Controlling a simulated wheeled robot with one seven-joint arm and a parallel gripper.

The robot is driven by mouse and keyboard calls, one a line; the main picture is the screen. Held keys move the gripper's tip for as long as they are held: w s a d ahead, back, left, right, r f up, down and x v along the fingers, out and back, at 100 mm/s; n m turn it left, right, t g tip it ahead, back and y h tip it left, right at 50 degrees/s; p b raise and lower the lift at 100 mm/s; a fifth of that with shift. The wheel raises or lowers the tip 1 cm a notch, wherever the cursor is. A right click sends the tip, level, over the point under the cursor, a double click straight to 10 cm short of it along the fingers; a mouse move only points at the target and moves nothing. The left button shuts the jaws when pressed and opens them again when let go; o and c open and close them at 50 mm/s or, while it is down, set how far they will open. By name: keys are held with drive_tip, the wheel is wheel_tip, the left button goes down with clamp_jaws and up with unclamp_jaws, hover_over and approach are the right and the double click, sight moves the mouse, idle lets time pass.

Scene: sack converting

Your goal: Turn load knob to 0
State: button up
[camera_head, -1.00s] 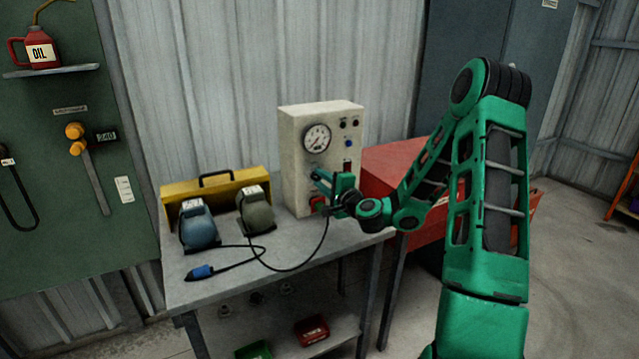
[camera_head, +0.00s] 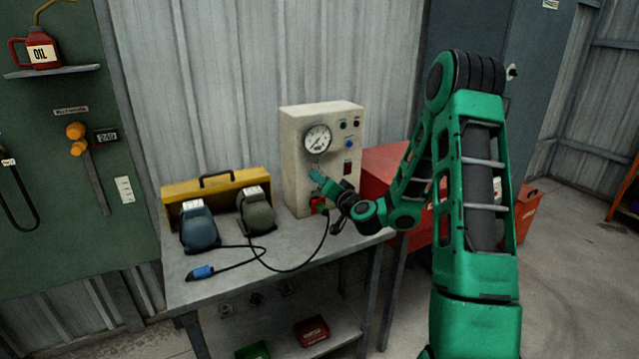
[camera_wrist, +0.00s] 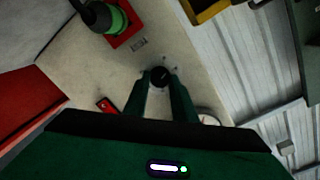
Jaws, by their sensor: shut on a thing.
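The load knob (camera_wrist: 160,77) is a small dark round knob on the front of the beige control box (camera_head: 290,142). It shows in the wrist view with a light pointer line and small marks around it. My gripper (camera_wrist: 163,82) is at the knob, its two green fingers shut on either side of it. In the head view my gripper (camera_head: 318,178) is at the front of the box, below the round white gauge (camera_head: 317,139), and hides the knob. The exact number at the pointer is too small to read.
A red socket with a green and black plug (camera_wrist: 118,22) sits near the knob, with a cable running down. A red switch (camera_head: 348,168) is beside it. A blue unit (camera_head: 199,227) and a grey-green unit (camera_head: 256,212) stand left on the bench (camera_head: 215,290).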

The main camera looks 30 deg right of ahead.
drive_tip(key=n, duration=0.5)
drive_tip(key=shift+a+f+n, duration=0.15)
drive_tip(key=shift+a+n, duration=0.05)
drive_tip(key=shift+n, duration=0.2)
idle(0.4)
drive_tip(key=o, duration=1)
drive_tip(key=shift+o, duration=0.2)
drive_tip(key=shift+d, duration=0.1)
drive_tip(key=shift+s, duration=0.1)
drive_tip(key=s, duration=0.7)
drive_tip(key=shift+r, duration=0.2)
